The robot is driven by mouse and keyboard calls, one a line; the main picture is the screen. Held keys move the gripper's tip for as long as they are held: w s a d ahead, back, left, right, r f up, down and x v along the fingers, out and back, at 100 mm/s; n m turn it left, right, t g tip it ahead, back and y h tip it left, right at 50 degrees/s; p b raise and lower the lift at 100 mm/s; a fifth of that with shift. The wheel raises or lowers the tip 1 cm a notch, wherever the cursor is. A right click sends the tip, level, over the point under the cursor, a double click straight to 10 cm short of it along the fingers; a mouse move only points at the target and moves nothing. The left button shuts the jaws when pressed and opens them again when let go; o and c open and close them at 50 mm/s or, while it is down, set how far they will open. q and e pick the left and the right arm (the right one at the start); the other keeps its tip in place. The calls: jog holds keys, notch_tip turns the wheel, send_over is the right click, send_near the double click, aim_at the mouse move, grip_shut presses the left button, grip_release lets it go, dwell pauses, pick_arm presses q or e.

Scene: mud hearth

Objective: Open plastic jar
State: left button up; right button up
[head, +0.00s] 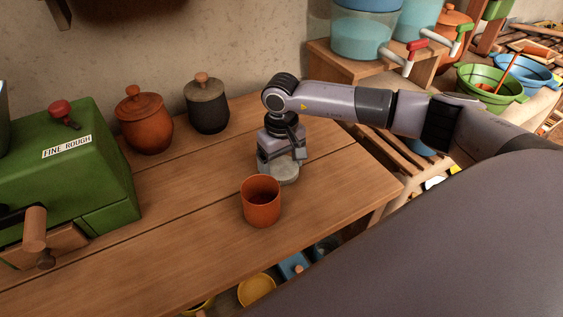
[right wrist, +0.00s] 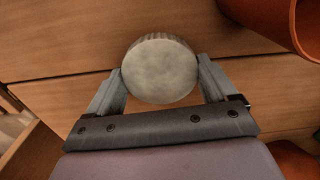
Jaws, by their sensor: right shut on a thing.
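A round, pale grey lid with a ribbed edge (right wrist: 158,68) sits between the fingers of my right gripper (right wrist: 162,72) in the right wrist view. The fingers touch it on two sides and are shut on it. In the head view my right gripper (head: 281,160) points down at the tabletop, and a low grey round piece (head: 285,174) shows beneath it. The gripper hides most of this piece, and I cannot tell how much jar is under the lid. My left gripper is not in view.
An orange clay cup (head: 261,207) stands close in front of my right gripper. A green grinder box (head: 70,165) stands at the left. An orange lidded pot (head: 145,125) and a dark lidded pot (head: 207,108) stand behind. The wooden table's (head: 190,215) middle is clear.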

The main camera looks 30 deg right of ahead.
aim_at(282, 167)
jog(key=shift+f, duration=0.1)
jog(key=o, duration=1)
jog(key=shift+c, duration=0.2)
jog(key=shift+r, duration=0.55)
notch_tip(282, 167, up, 11)
jog(key=shift+r+b, duration=0.15)
jog(key=shift+b, duration=0.2)
